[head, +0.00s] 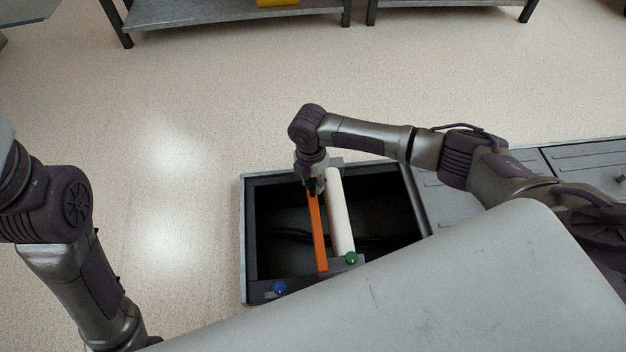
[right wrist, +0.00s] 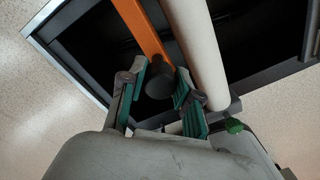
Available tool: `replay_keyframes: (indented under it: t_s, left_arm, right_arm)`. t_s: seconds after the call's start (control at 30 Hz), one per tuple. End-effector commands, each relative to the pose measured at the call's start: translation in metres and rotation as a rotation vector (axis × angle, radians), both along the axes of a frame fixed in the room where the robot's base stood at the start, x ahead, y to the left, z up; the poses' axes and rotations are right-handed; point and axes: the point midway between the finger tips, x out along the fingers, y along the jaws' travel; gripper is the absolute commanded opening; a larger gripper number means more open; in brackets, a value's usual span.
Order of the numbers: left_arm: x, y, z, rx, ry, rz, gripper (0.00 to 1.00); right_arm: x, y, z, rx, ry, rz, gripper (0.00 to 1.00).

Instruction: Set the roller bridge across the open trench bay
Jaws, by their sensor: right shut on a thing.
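The roller bridge, with an orange bar (head: 319,235) and a white roller (head: 340,215), spans the open trench bay (head: 243,235) from far side to near side. A green knob (head: 351,257) is at its near end. My right gripper (head: 313,186) is at its far end. In the right wrist view, the fingers (right wrist: 158,92) are shut on a dark round post (right wrist: 159,80) beside the orange bar. Another green knob (right wrist: 233,125) shows by the roller's end there. I cannot tell whether the bridge rests on the rims. My left gripper is out of view.
A blue knob (head: 280,287) is at the bay's near left corner. Grey floor covers (head: 460,205) lie right of the bay. A grey surface (head: 430,290) hides the near right part. Shelves (head: 230,15) stand at the back; open floor (head: 150,190) lies left.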

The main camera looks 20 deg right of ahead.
Motion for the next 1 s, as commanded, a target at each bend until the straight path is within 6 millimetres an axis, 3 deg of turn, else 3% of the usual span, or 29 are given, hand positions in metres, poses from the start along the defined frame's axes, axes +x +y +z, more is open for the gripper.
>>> replay_keyframes:
  t_s: [0.57, 0.6, 0.73, 1.0]
  left_arm:
    - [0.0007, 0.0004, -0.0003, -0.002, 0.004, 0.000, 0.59]
    - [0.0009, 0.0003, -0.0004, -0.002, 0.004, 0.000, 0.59]
    - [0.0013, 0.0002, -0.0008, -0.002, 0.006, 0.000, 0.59]
    - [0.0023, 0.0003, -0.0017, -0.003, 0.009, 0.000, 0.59]
  right_arm:
    - [0.0009, 0.0004, -0.0053, 0.001, -0.002, -0.001, 0.00]
    - [0.0010, 0.0004, -0.0052, 0.001, -0.002, -0.001, 0.37]
    - [0.0007, 0.0003, -0.0055, 0.001, -0.002, 0.000, 0.59]
    - [-0.0011, -0.0003, -0.0084, -0.001, 0.002, 0.000, 0.62]
